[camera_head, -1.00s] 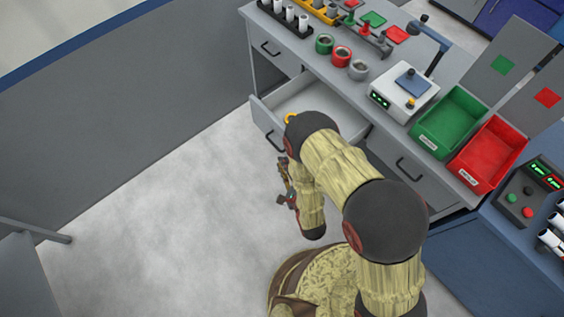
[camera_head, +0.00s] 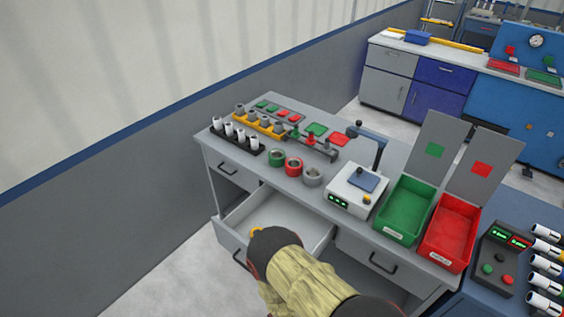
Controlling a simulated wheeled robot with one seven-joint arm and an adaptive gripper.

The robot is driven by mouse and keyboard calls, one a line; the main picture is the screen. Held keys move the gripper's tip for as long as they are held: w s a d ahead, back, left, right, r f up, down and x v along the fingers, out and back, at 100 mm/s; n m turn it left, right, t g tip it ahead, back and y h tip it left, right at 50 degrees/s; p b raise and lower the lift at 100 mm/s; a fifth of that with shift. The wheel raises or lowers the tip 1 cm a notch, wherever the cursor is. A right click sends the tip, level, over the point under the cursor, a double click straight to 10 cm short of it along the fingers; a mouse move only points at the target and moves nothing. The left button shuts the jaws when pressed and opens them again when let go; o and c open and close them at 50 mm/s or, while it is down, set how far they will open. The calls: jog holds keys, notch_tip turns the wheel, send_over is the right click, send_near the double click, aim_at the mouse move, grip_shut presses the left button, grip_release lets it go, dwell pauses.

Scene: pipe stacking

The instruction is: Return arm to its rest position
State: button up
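My arm, in a tan cover with dark joints, shows at the bottom of the head view. Its upper end reaches in front of the open drawer (camera_head: 262,216) of the grey workbench (camera_head: 340,219).
On the bench are a green bin (camera_head: 403,211), a red bin (camera_head: 450,233), a white device (camera_head: 355,192), tape rolls (camera_head: 293,166) and a black rack (camera_head: 236,138) with white cylinders. A blue station (camera_head: 480,275) stands at right. Clear floor (camera_head: 165,277) lies at lower left.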

jog(key=s+d+r+n+h, duration=0.1)
jog(key=d+r, duration=0.6)
jog(key=r, duration=1.3)
jog(key=s+d+r+n+h, duration=0.1)
jog(key=s+d+r+n, duration=0.2)
jog(key=r, duration=1.7)
jog(key=s+d+r+n+h, duration=0.2)
jog(key=d+r+n, duration=0.3)
jog(key=d+r, duration=0.8)
notch_tip(320, 180, up, 7)
jog(key=shift+s+r+g, duration=0.1)
jog(key=shift+s+g, duration=0.2)
jog(key=shift+g, duration=0.1)
